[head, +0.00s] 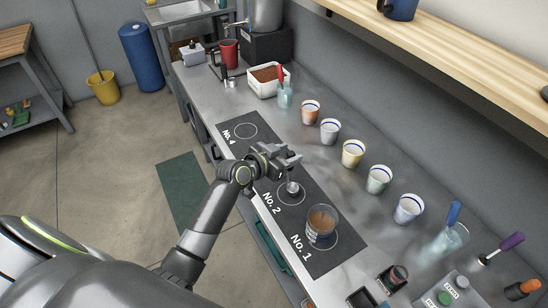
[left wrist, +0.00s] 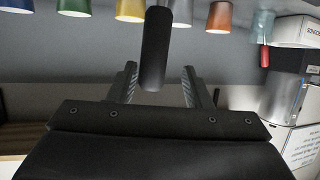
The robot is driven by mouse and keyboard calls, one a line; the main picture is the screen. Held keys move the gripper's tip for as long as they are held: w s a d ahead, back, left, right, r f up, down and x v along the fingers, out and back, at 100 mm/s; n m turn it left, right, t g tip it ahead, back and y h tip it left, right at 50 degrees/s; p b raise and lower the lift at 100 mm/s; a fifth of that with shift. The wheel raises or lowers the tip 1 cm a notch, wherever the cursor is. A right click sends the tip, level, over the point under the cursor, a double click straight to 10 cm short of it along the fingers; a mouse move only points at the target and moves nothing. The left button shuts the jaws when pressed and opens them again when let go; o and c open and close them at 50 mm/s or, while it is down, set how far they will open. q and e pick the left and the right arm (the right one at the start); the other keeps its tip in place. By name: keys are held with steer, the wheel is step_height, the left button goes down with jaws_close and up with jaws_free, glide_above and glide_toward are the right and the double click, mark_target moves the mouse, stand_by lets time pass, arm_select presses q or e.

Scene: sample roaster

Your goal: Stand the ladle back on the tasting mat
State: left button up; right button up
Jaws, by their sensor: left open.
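The dark tasting mat (head: 316,196) lies along the counter with printed circles; No. 1, No. 2 and No. 4 are readable. A small silvery ladle bowl (head: 292,187) shows at circle No. 2, just below my left gripper (head: 287,157). In the left wrist view a dark upright handle (left wrist: 153,48), likely the ladle's, stands between the two open fingers (left wrist: 158,88), with gaps on both sides. The gripper hides the handle's upper part in the head view. My right gripper is not in view.
Several coloured cups (head: 353,153) line the wall side. A white tray of brown grounds (head: 268,80) and a pale glass (head: 285,97) stand farther back. A control box (head: 446,292) is at the near right.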

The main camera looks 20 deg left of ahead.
arm_select(q)
steer(key=b+v, duration=0.1)
steer(key=v, duration=1.1)
steer(key=shift+b, duration=0.35)
steer(key=shift+f, duration=0.1)
steer(key=s+a+f+n+g+y, duration=0.1)
steer(key=a+f+n+y, duration=0.15)
steer(key=f, duration=0.65)
steer(key=a+f+n+g+y, duration=0.1)
steer(key=a+f, duration=0.3)
steer(key=f, duration=0.5)
steer(key=s+a+f+n+g+y, duration=0.1)
steer(key=s+a+f+g, duration=0.1)
steer(key=s+f, duration=0.45)
steer(key=s+a+f+n+g+y, duration=0.1)
steer(key=s+f, duration=0.2)
steer(key=f, duration=0.6)
steer(key=s+f+g, duration=0.2)
steer(key=s+f, duration=0.4)
steer(key=s, duration=0.4)
steer(key=s+d+f+g, duration=0.1)
steer(key=s+f+g, duration=0.1)
steer(key=s+f, duration=0.4)
steer(key=s+d+f+g+y, duration=0.1)
steer(key=s+f, duration=0.5)
steer(key=s, duration=0.9)
steer(key=shift+g, duration=0.7)
